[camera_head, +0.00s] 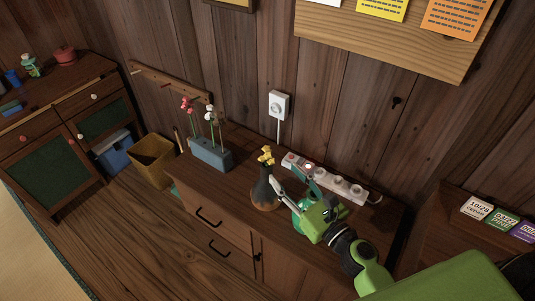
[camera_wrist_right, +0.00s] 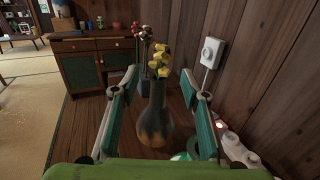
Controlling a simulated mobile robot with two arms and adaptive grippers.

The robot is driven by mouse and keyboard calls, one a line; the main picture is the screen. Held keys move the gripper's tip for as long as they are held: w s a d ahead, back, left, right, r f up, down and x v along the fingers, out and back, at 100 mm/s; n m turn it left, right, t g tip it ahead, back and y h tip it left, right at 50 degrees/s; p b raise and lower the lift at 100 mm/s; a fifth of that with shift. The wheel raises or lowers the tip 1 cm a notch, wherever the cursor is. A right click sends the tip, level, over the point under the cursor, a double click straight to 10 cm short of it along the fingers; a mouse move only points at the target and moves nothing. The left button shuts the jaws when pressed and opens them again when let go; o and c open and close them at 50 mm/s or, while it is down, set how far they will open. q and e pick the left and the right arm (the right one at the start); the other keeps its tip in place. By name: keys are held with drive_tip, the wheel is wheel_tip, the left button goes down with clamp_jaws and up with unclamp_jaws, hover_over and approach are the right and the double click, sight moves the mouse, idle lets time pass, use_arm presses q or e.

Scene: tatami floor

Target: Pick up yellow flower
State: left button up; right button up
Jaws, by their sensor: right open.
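The yellow flower (camera_head: 266,155) stands upright in a dark vase with an orange-brown lower part (camera_head: 265,193) on the wooden cabinet. In the right wrist view the yellow flower (camera_wrist_right: 160,58) rises from the neck of the vase (camera_wrist_right: 156,118). My right gripper (camera_head: 293,176) is open and empty, just right of the vase in the head view. In the right wrist view its two fingers (camera_wrist_right: 159,93) stand to either side of the vase, with the vase beyond or between them; the exact depth I cannot tell. My left gripper is not in view.
A blue-grey planter (camera_head: 211,156) with red and white flowers stands left of the vase. A white power strip (camera_head: 345,187) lies behind my gripper along the wall, below a wall outlet (camera_head: 279,105). A teal-green round object (camera_wrist_right: 184,156) sits close right of the vase.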

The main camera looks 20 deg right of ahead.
sight(269, 157)
drive_tip(key=p+x, duration=0.1)
drive_tip(key=x, duration=0.3)
drive_tip(key=shift+w, duration=0.35)
drive_tip(key=p+x, duration=0.1)
drive_tip(key=x, duration=0.4)
drive_tip(key=shift+f, duration=0.15)
drive_tip(key=shift+w+a+f, duration=0.1)
drive_tip(key=shift+w+f, duration=0.05)
drive_tip(key=shift+w, duration=0.35)
drive_tip(key=shift+s, duration=0.1)
drive_tip(key=c, duration=0.9)
